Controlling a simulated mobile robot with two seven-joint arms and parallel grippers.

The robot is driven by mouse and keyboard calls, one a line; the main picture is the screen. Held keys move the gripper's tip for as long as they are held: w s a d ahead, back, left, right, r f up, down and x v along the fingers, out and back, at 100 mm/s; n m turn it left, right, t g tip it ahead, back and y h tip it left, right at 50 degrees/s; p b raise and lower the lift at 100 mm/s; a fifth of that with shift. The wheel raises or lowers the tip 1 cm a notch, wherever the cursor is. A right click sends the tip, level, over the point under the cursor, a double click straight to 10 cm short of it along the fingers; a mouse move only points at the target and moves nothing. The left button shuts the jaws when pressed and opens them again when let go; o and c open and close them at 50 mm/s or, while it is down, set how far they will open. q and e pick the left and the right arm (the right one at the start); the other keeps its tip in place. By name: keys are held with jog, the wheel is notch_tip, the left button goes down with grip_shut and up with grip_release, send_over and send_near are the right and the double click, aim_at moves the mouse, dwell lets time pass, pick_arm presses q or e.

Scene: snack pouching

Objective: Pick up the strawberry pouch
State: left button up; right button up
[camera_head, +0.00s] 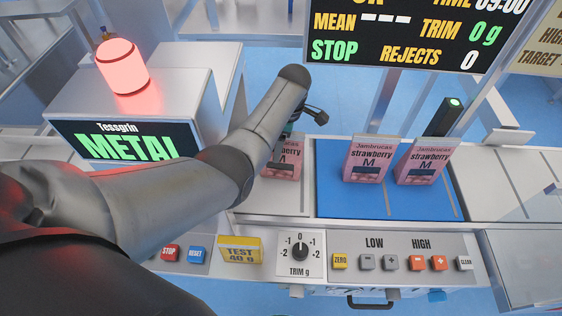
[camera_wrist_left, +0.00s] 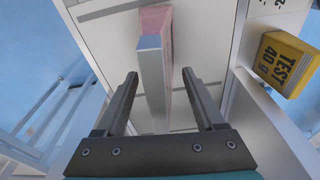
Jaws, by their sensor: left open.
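Three pink strawberry pouches stand upright in the head view. One strawberry pouch (camera_head: 283,162) is on the pale belt section at the left, its upper part partly covered by my left arm and gripper. The other two, a middle pouch (camera_head: 367,160) and a right pouch (camera_head: 422,163), stand on the blue section. My left gripper (camera_wrist_left: 160,80) is open. In the left wrist view a pouch (camera_wrist_left: 156,20) with a grey side lies between its fingers in the picture; I cannot tell how deep it sits, and no grip shows. My right gripper is not in view.
The blue platform (camera_head: 335,195) lies right of the nearest pouch. A control panel with buttons and a trim dial (camera_head: 300,247) runs along the front. A metal detector housing (camera_head: 130,135) with a red lit lamp (camera_head: 122,66) stands left. A display (camera_head: 400,35) hangs behind.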

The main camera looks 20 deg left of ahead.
pick_arm(q)
jog(key=shift+f, duration=0.25)
dwell(0.7)
grip_shut()
dwell(0.4)
dwell(0.3)
